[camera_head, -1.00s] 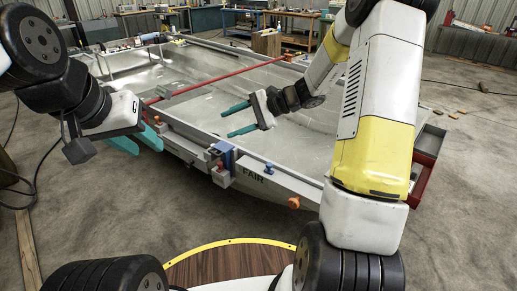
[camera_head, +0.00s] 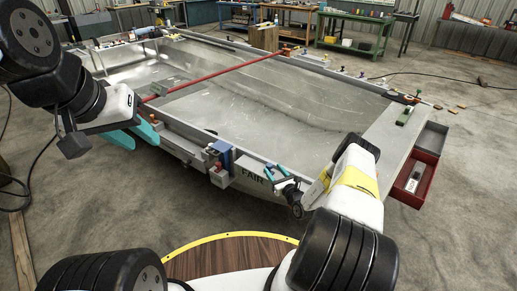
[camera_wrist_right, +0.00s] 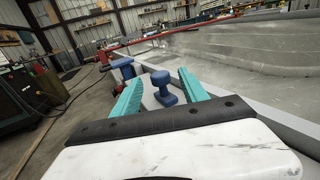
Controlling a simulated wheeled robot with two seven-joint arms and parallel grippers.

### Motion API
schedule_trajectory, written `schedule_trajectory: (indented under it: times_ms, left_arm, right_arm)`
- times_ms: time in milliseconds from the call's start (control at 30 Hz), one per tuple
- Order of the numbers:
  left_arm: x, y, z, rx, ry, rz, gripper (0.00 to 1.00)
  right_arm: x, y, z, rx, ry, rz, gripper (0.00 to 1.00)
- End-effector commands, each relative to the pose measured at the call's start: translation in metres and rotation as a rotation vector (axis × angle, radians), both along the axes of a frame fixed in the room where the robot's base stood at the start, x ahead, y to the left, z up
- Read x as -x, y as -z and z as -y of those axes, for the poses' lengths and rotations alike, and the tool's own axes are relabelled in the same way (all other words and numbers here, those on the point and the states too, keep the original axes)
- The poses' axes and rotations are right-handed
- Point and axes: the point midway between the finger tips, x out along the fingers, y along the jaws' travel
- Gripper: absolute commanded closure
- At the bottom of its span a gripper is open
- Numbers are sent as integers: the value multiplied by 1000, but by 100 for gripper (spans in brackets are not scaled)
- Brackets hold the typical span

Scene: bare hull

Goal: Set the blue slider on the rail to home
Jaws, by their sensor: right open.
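The blue slider (camera_wrist_right: 163,88) is a blue knob on a short post. In the right wrist view it stands on the pale rail (camera_wrist_right: 150,103) along the hull edge. My right gripper (camera_head: 277,173) is open at the hull's near edge. In the right wrist view its teal fingers (camera_wrist_right: 160,94) appear on either side of the knob, with gaps visible; I cannot tell how deep they reach. In the head view the fingers largely hide the knob. My left gripper (camera_head: 134,136) is open and empty, by the hull's left side.
A blue clamp-like block (camera_head: 224,154) with a red knob (camera_head: 218,168) stands left of the slider, also seen in the wrist view (camera_wrist_right: 122,68). A red bar (camera_head: 215,77) crosses the grey hull (camera_head: 300,120). A red drawer (camera_head: 415,180) stands at right. The hull's inside is mostly clear.

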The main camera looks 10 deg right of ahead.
Motion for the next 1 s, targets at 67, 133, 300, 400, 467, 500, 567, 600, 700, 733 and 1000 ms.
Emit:
schedule_trajectory:
  times_ms: [67, 133, 300, 400, 467, 500, 567, 600, 700, 733, 1000]
  left_arm:
    - [0, 0, 0, 0, 0, 0, 64]
    - [0, 0, 0, 0, 0, 0, 64]
    - [0, 0, 0, 0, 0, 0, 64]
    - [0, 0, 0, 0, 0, 0, 64]
    - [0, 0, 0, 0, 0, 0, 64]
    - [0, 0, 0, 0, 0, 0, 64]
    - [0, 0, 0, 0, 0, 0, 64]
    - [0, 0, 0, 0, 0, 0, 64]
    - [0, 0, 0, 0, 0, 0, 64]
    - [0, 0, 0, 0, 0, 0, 64]
    - [0, 0, 0, 0, 0, 0, 64]
  right_arm:
    - [-6, 1, -2, -1, 2, 0, 48]
    - [-16, 1, -5, 1, 0, 1, 48]
    - [-43, 0, -14, 1, -2, 2, 48]
    - [-57, 0, -17, 1, -1, 1, 48]
    - [-63, 1, -19, 0, -2, 0, 48]
    - [-66, 1, -20, 0, -2, -1, 48]
    - [-70, 1, -21, 0, -1, -1, 48]
    - [-72, 1, -21, -1, -1, -1, 48]
    - [-73, 0, -21, -1, -1, -1, 48]
    - [-73, 0, -21, -1, -1, -1, 48]
    - [-73, 0, -21, -1, -1, -1, 74]
